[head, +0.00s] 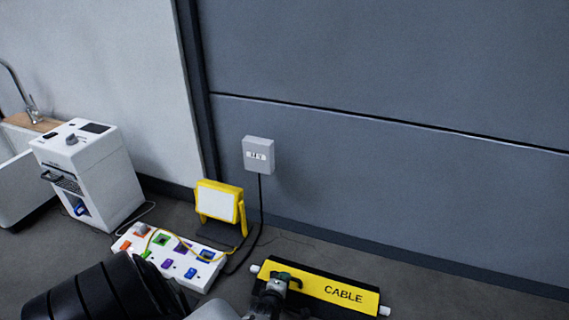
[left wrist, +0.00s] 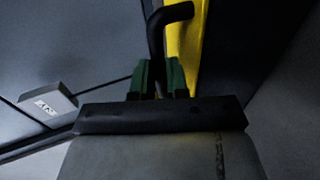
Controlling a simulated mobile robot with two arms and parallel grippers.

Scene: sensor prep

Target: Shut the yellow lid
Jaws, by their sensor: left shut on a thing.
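The yellow lid (head: 345,293), marked CABLE, lies at the bottom of the head view with black edges and pale ends. It also shows as a yellow strip in the left wrist view (left wrist: 185,45). My left gripper (head: 284,277) is at the lid's left part. In the left wrist view its green fingertips (left wrist: 160,78) are shut on the black bent handle (left wrist: 176,14) beside the yellow face. How far the lid stands open I cannot tell. My right gripper is not in view.
A white board with several coloured sockets (head: 137,237) lies left of the lid, near a yellow work lamp (head: 218,202). A white cabinet (head: 112,175) stands further left. A grey wall box (head: 258,155) has a cable running down. Floor right of the lid is clear.

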